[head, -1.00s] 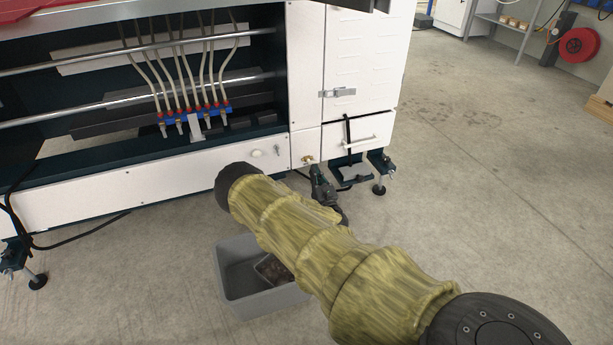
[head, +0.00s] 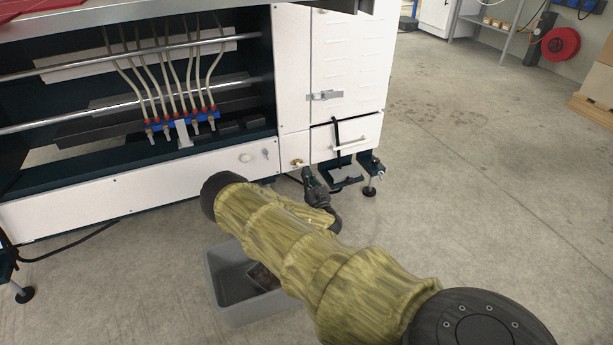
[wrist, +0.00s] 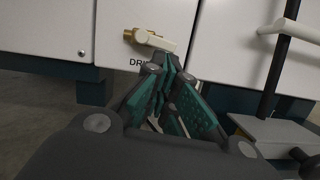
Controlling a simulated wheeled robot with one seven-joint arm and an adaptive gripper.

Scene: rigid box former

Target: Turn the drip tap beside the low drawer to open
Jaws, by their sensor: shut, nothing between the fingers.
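The drip tap (wrist: 150,38) is a brass fitting with a pale lever on the white panel, above partly covered "DRI" lettering. In the head view the tap (head: 297,163) shows small, left of the low drawer (head: 346,138). The lever points right and slightly down in the wrist view. My gripper (wrist: 168,72) is shut and empty, its teal-padded fingertips just below the lever; whether they touch it I cannot tell. In the head view my gripper (head: 308,174) is small and dark, in front of the machine just below the tap.
The drawer has a white bar handle (head: 352,144) and a black strap (head: 337,143) across it. A grey bin (head: 222,290) stands on the floor below my arm. A levelling foot (head: 370,190) stands under the machine's corner. The floor to the right is clear.

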